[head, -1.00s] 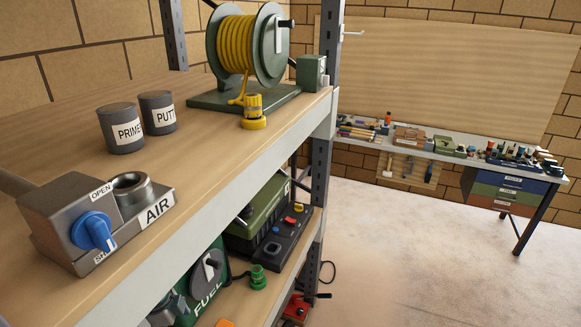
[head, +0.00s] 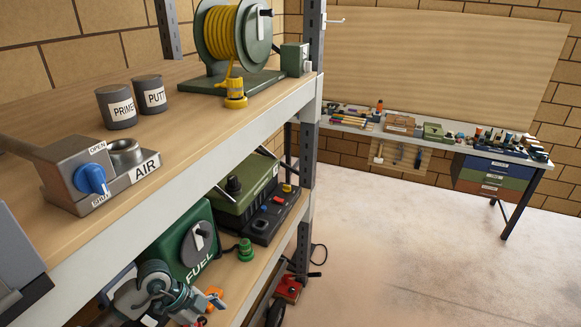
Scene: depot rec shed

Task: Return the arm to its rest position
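A grey and teal jointed mechanism (head: 155,288) shows at the bottom left, in front of the lower shelf; it looks like my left gripper, but I cannot make out its fingers. It is below and left of the green FUEL unit (head: 178,237) with its dark handle, and I cannot tell if they touch. My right gripper is not in view.
The upper shelf (head: 185,133) carries the AIR valve block (head: 66,168), PRIMER and PUTTY tins and a hose reel (head: 272,40). A grey box shape (head: 15,265) fills the left edge. A workbench (head: 455,152) stands behind. The floor (head: 420,250) at right is clear.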

